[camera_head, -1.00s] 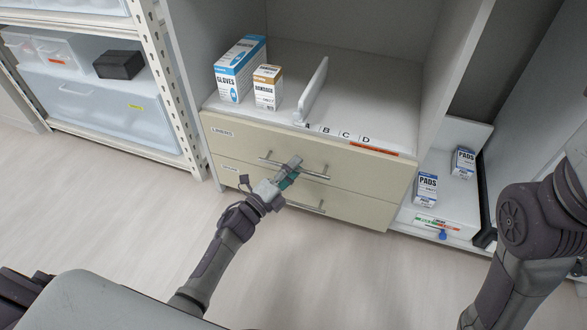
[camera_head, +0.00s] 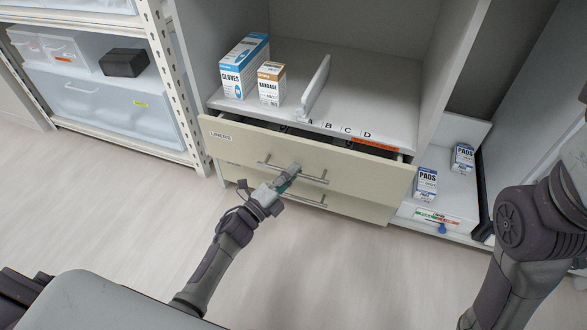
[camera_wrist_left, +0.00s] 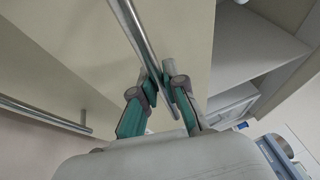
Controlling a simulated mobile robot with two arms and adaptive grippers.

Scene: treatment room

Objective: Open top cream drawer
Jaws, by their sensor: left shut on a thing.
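The top cream drawer (camera_head: 230,143) stands partly open, with a dark gap between its front and the shelf above. Its metal bar handle (camera_head: 312,178) runs across the front. In the left wrist view the fingers (camera_wrist_left: 165,92) close around the bar handle (camera_wrist_left: 137,33). The lower cream drawer (camera_head: 350,206) is below, with its own handle. My right arm shows at the right edge of the head view; its gripper is out of the picture.
A gloves box (camera_head: 243,68) and a bandage box (camera_head: 270,84) stand on the shelf above, left of a white divider (camera_head: 315,88). Pads boxes (camera_head: 425,183) stand at the right. A rack (camera_head: 166,80) with bins is at the left. The floor in front is clear.

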